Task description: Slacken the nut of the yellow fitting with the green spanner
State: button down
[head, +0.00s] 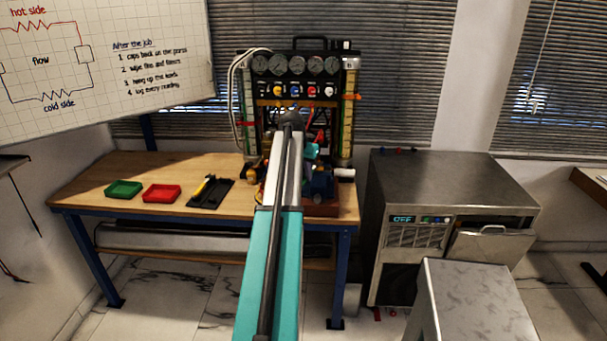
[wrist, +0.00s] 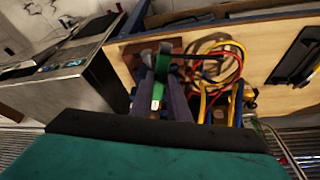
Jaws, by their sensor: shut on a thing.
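In the wrist view my gripper (wrist: 159,88) is shut on a green piece, which looks like the green spanner (wrist: 162,66). It lies between the two dark fingers, above a brown base on the bench. Its jaw end is too dark and small to make out, and I cannot tell if it touches a nut. In the head view my arm hides most of the gripper and the work in front of the gauge rig (head: 298,90). Yellow parts show at the rig's foot (head: 253,171), but I cannot single out the yellow fitting or its nut.
Red, blue and yellow hoses (wrist: 232,66) loop close beside my gripper. On the bench (head: 92,182) are a green tray (head: 123,188), a red tray (head: 161,193) and a black holder (head: 218,192) with a yellow-handled tool. A metal cabinet (head: 450,180) stands to the right.

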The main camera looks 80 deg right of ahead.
jog(key=shift+s+a+n+t+p, duration=0.15)
jog(key=shift+s+n+t+p, duration=0.15)
jog(key=shift+s+n, duration=0.55)
dwell(1.2)
jog(key=shift+w+d+m+g, duration=0.2)
jog(key=shift+w+m+g, duration=0.2)
jog(key=shift+w+m, duration=0.65)
dwell(1.1)
jog(key=shift+w+a+p, duration=0.2)
jog(key=shift+a, duration=0.6)
jog(key=shift+w+a+p, duration=0.15)
jog(key=shift+w+a, duration=0.05)
jog(key=shift+a, duration=0.65)
jog(key=shift+w+a+p, duration=0.2)
jog(key=shift+a, duration=0.6)
jog(key=shift+r, duration=0.2)
